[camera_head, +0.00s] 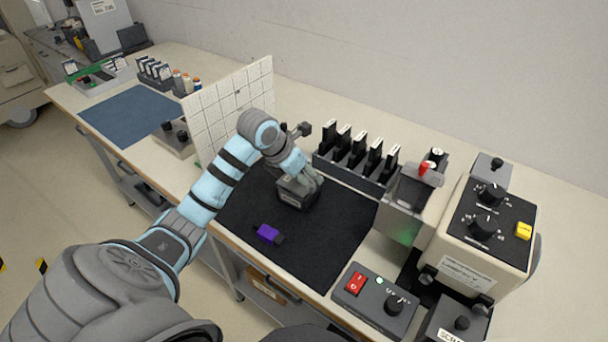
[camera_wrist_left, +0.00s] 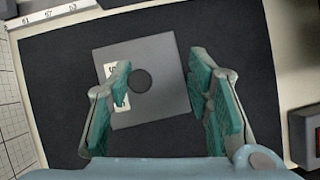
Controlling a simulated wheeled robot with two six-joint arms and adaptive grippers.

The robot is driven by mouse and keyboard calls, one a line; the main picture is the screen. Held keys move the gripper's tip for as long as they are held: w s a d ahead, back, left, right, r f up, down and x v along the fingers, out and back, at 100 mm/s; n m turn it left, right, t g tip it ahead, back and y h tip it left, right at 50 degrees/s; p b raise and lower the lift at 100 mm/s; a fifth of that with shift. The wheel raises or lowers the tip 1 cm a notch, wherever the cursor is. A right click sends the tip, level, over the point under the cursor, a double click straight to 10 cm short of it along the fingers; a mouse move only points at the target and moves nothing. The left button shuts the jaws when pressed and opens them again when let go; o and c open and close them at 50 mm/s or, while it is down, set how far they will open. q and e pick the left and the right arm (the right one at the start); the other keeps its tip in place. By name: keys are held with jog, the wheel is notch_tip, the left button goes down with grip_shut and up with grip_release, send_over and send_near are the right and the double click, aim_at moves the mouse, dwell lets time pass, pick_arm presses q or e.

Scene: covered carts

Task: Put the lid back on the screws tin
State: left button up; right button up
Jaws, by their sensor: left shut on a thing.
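A grey square box with a pale label (camera_head: 290,199), seemingly the tin, stands on the black mat, under my left gripper (camera_head: 308,178). In the left wrist view its square grey lid (camera_wrist_left: 155,105) shows from above, with a dark round knob and a pale label at its left. My left gripper (camera_wrist_left: 162,78) has its green-padded fingers on either side of the knob, the left finger closer to it. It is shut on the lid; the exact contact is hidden. I cannot tell whether the lid sits flush. My right gripper is not in view.
A purple and black piece (camera_head: 267,234) lies on the mat's front part. A black rack (camera_head: 352,170) stands behind, a white tiled board (camera_head: 228,105) to the left. At right are a control box (camera_head: 375,300), a machine (camera_head: 470,262) and a knobbed box (camera_head: 458,325) with a cut-off label.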

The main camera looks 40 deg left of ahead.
pick_arm(q)
jog(key=shift+f, duration=0.2)
dwell(0.4)
jog(key=o, duration=1.8)
jog(key=shift+r, duration=0.1)
notch_tip(320, 180, up, 7)
jog(key=p, duration=0.5)
jog(key=shift+c, duration=0.4)
